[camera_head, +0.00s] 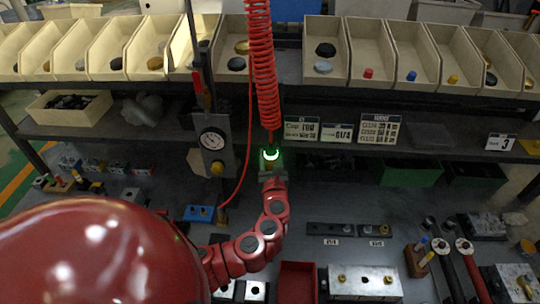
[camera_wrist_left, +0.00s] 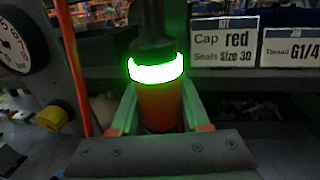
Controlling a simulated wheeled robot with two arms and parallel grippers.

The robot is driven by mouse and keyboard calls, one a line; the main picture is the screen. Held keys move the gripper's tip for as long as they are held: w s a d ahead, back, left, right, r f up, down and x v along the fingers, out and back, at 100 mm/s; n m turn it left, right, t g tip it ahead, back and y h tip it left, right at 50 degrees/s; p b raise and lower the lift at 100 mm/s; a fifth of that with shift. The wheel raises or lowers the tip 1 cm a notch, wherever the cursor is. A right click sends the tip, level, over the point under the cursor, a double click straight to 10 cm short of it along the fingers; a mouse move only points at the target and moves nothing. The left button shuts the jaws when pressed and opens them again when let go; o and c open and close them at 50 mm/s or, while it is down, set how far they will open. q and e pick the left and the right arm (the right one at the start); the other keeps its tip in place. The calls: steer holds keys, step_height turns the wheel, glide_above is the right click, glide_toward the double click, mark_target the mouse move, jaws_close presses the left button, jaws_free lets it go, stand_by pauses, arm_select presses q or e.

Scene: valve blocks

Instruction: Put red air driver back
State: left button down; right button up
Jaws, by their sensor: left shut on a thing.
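The red air driver (camera_wrist_left: 160,108) is an upright orange-red cylinder with a glowing green ring and a dark upper part. In the head view the driver's green ring (camera_head: 270,154) glows below a red coiled hose (camera_head: 262,70). My left gripper (camera_wrist_left: 158,120) is shut on the driver, with one finger on each side of its body. In the head view my left gripper (camera_head: 271,172) stands above the bench at the middle. The driver's lower end is hidden behind my gripper's plate. My right gripper is not in view.
A round gauge (camera_head: 212,139) on a post stands just left of the driver. Sign cards (camera_head: 336,132) line the shelf edge to the right, below several beige bins (camera_head: 375,50). A metal block (camera_head: 365,282) and a red tray (camera_head: 297,284) are at the front.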

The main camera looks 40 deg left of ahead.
arm_select(q)
step_height(320, 180, down, 9)
steer(key=b, duration=0.7)
stand_by(3.1)
steer(key=shift+f, duration=0.1)
steer(key=shift+c, duration=1.5)
jaws_free()
steer(key=shift+f, duration=0.1)
steer(key=v, duration=1.7)
steer(key=shift+d, duration=0.25)
steer(key=shift+s, duration=0.15)
